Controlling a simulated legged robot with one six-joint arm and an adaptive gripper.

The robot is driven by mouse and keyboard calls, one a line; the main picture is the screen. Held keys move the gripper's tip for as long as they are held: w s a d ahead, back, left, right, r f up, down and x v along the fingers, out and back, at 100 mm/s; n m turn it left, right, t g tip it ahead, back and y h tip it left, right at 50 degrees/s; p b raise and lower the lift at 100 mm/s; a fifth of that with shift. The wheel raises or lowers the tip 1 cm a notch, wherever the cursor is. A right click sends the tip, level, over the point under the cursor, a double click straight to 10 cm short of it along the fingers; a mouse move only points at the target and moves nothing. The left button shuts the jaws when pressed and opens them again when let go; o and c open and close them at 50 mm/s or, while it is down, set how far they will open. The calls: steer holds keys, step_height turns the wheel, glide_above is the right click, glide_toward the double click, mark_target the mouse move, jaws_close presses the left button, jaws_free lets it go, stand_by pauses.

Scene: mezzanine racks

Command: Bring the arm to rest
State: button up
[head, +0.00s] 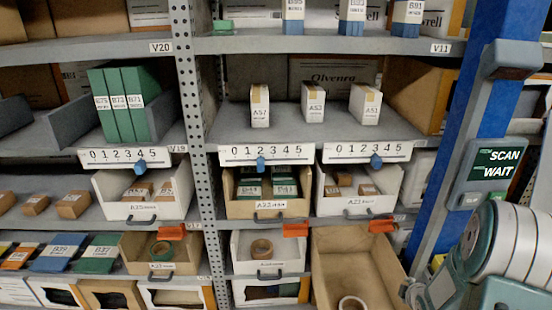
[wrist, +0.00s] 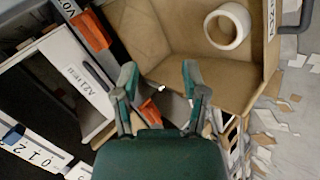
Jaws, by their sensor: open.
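My gripper (wrist: 160,76) shows in the wrist view with its two green and grey fingers spread apart and nothing between them. It is in front of the open cardboard bin (wrist: 160,35), which holds a pale tape roll (wrist: 246,22). In the head view my grey and teal arm is folded at the lower right, in front of the blue post. The fingers cannot be made out clearly there. The same cardboard bin (head: 325,250) and tape roll (head: 352,303) show at the bottom of the head view.
A blue post (head: 462,130) with a "SCAN WAIT" display (head: 493,163) stands close to my arm. Paper scraps (wrist: 275,120) litter the floor.

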steer(key=s+a+r+m+g, duration=0.1)
steer(key=s+a+r+m, duration=0.1)
steer(key=a+r, duration=0.35)
steer(key=s+a+r+m, duration=0.2)
steer(key=s+r+m, duration=0.1)
steer(key=r, duration=0.5)
steer(key=s+a+r+m+g, duration=0.1)
steer(key=s+a+r+m, duration=0.1)
steer(key=a+r, duration=0.3)
steer(key=s+a+r+m+y, duration=0.1)
steer(key=s+a+r+m, duration=0.2)
steer(key=s, duration=0.5)
steer(key=s+a+r+m+g, duration=0.1)
steer(key=s+a+r+m, duration=0.2)
steer(key=s+a+r, duration=0.2)
steer(key=s+a, duration=0.2)
steer(key=s, duration=0.2)
steer(key=shift+s+r+g+y, duration=0.15)
steer(key=shift+r+g+y, duration=0.15)
steer(key=shift+r+y, duration=0.1)
